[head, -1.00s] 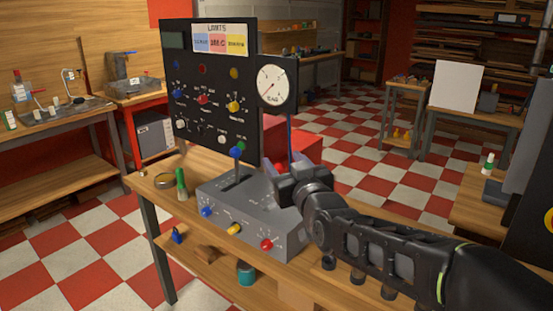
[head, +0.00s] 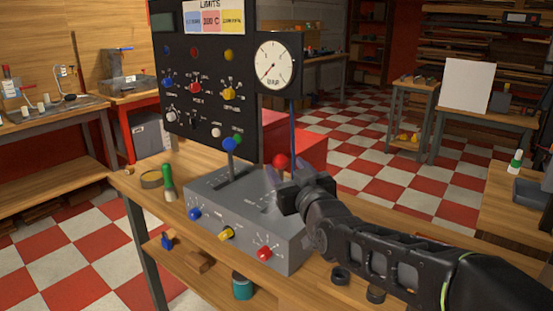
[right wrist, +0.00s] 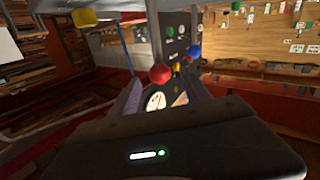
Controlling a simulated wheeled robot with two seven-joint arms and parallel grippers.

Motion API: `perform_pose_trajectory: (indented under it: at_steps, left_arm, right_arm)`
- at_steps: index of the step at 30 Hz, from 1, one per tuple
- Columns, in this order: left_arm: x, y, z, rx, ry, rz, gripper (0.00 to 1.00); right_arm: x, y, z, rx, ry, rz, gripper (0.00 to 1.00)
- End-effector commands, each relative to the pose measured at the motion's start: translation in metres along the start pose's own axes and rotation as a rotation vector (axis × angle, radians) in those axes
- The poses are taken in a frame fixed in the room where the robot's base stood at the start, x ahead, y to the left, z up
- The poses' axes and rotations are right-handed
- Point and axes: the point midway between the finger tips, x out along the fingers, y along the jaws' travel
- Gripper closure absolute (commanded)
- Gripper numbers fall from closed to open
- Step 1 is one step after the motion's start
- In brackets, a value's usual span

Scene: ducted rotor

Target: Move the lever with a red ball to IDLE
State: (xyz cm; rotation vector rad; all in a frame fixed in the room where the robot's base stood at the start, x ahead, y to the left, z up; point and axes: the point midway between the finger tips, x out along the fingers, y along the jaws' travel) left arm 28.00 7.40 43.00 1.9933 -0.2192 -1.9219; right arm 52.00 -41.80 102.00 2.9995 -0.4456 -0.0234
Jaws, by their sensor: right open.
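The red ball (head: 281,161) tops a lever on the grey console (head: 230,205). My right gripper (head: 291,186) is open beside the console's right side, close to this lever. The gripper hides most of the lever's shaft and slot in the head view. In the right wrist view the red ball (right wrist: 160,74) shows beyond and between the two spread fingers, with no clear grip on it. A second lever with a blue ball (head: 230,145) stands further left on the console. The slot labels are too small to read. My left gripper is not in view.
A black panel (head: 205,120) with knobs and a round gauge (head: 275,63) rises behind the console. A thin blue upright stands near the red ball. Blue, yellow and red knobs line the console's front. A green-handled tool (head: 168,182) stands to its left.

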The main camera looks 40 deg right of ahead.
Motion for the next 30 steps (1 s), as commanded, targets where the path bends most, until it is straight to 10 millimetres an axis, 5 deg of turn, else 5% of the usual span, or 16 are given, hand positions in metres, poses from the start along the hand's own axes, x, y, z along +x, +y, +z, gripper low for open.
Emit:
perform_pose_trajectory:
  at_steps: [8, 21, 30]
  left_arm:
    - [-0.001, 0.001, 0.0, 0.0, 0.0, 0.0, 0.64]
    - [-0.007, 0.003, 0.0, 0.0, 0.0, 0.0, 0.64]
    - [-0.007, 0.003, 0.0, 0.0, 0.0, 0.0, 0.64]
  right_arm:
    - [0.008, 0.0, 0.0, 0.0, -0.001, -0.001, 0.45]
    - [0.069, 0.0, 0.0, 0.0, -0.002, -0.001, 0.45]
    - [0.078, 0.0, 0.0, 0.0, 0.0, 0.0, 0.45]
